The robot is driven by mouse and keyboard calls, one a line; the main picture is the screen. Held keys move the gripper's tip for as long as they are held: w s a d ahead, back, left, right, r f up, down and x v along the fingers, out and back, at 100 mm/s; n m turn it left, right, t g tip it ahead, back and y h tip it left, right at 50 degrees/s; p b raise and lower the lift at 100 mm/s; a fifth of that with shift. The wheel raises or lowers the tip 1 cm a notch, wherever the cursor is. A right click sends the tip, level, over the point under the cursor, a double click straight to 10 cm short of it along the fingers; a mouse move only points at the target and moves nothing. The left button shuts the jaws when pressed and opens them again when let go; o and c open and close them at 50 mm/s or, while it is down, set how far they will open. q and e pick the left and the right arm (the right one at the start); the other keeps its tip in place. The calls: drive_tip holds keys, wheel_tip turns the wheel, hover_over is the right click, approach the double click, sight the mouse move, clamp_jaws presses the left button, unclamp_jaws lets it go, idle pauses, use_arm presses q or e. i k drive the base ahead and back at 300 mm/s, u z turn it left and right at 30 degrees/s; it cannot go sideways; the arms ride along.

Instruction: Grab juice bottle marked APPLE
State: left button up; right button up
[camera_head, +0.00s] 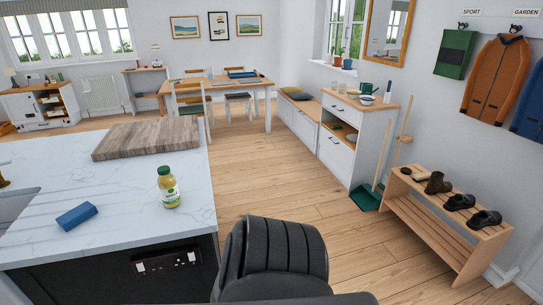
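A small juice bottle (168,188) with a green cap, pale yellow contents and a green and white label stands upright on the white marble counter (120,215), near its right edge. The print on the label is too small to read, so I cannot tell whether it says APPLE. Nothing touches the bottle. Neither of my grippers is in view. A dark rounded shape at the bottom centre looks like part of my own body.
A blue block (77,215) and a wooden cutting board (146,139) lie on the counter, with clear marble around the bottle. A shoe rack (447,222), a green dustpan (366,197) and a white cabinet (352,150) stand along the right wall. The wooden floor between is open.

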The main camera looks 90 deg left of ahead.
sight(169, 189)
drive_tip(key=i, duration=0.35)
drive_tip(key=u, duration=3.9)
drive_tip(key=k, duration=0.15)
drive_tip(key=z, duration=0.7)
